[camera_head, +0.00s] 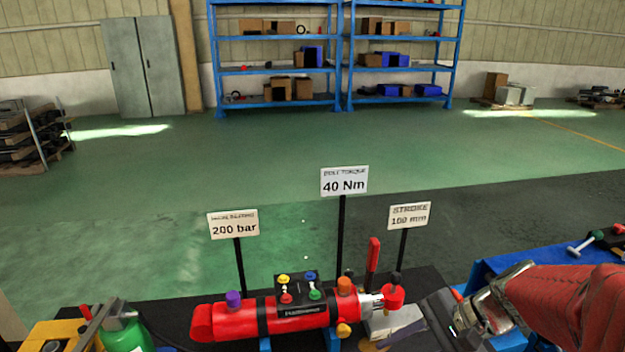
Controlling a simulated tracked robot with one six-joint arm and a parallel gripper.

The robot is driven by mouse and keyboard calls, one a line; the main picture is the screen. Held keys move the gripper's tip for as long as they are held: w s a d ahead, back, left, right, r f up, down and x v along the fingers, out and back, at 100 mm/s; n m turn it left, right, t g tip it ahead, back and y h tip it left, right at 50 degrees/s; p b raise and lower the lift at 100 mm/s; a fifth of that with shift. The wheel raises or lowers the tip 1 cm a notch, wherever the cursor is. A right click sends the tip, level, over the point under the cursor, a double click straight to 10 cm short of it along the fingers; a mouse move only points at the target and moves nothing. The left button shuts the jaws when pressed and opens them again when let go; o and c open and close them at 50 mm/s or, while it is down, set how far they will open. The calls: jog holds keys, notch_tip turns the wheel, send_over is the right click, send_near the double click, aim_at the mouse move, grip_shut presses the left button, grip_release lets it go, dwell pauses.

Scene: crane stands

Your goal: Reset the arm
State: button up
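My arm (570,300), in a red cover, reaches in from the right edge. My gripper (452,318) is at its silver and dark end, low in the picture, pointing left. Its fingers are dark and hard to make out, so I cannot tell whether it is open or shut. It is just right of a red hydraulic cylinder (295,315), which lies on a dark bench with colored knobs and a small valve block (298,288) on top. A red upright lever (373,262) stands near the cylinder's right end.
Signs on posts read 200 bar (233,224), 40 Nm (344,181) and 100 mm (409,216). A green bottle (125,330) is at lower left. A blue bench (485,270) with tools is at right. Open green floor leads to blue shelves (338,60).

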jog(key=s+r+n+t+h, duration=0.3)
jog(key=s+r+n+h, duration=0.4)
jog(key=n, duration=0.4)
jog(key=shift+s+r+t+h, duration=0.3)
jog(key=shift+r+t, duration=0.1)
jog(key=shift+r, duration=0.15)
jog(key=shift+a, duration=0.1)
